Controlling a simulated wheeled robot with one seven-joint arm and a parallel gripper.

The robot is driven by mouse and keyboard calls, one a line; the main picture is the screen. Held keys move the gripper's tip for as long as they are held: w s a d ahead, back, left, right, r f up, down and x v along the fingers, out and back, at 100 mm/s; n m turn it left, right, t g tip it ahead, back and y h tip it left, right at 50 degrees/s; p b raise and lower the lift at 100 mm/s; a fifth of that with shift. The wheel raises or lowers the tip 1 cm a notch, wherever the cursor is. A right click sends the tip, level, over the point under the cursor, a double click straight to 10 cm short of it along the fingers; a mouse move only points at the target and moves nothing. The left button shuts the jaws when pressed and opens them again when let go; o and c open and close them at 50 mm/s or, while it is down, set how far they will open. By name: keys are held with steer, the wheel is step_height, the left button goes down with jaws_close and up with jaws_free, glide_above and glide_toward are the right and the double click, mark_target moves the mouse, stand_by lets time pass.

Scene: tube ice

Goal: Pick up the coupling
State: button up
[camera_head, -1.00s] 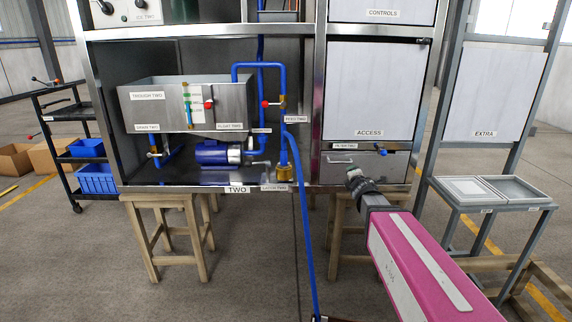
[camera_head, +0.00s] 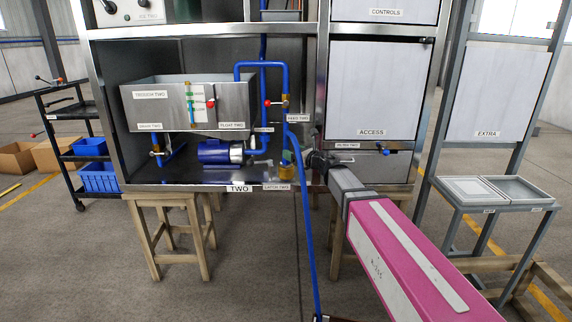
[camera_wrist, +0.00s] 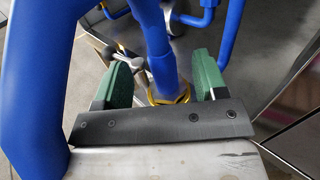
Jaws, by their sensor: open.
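A brass fitting (camera_head: 286,172), which looks like the coupling, sits at the foot of a vertical blue pipe (camera_head: 284,110) near the cabinet's front edge. In the wrist view its yellow ring (camera_wrist: 172,96) shows around the lower end of a blue pipe (camera_wrist: 153,40), partly hidden behind the gripper's dark plate. My gripper (camera_wrist: 161,76) is open, with one green finger to each side of the pipe in this view. I cannot tell whether either finger touches it. In the head view my gripper (camera_head: 290,158) is beside and in front of the brass fitting, partly covering it.
A blue hose (camera_head: 306,220) hangs in front of the cabinet to the floor. A blue pump (camera_head: 215,152) and steel trough (camera_head: 185,105) stand left of the fitting. The access panel (camera_head: 370,90) is to its right. A thick blue pipe (camera_wrist: 35,70) fills the wrist view's left side.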

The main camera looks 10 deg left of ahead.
steer(key=shift+f+x, duration=0.1)
steer(key=shift+x, duration=1.45)
steer(key=shift+f+x, duration=0.15)
steer(key=shift+x, duration=1.4)
jaws_close()
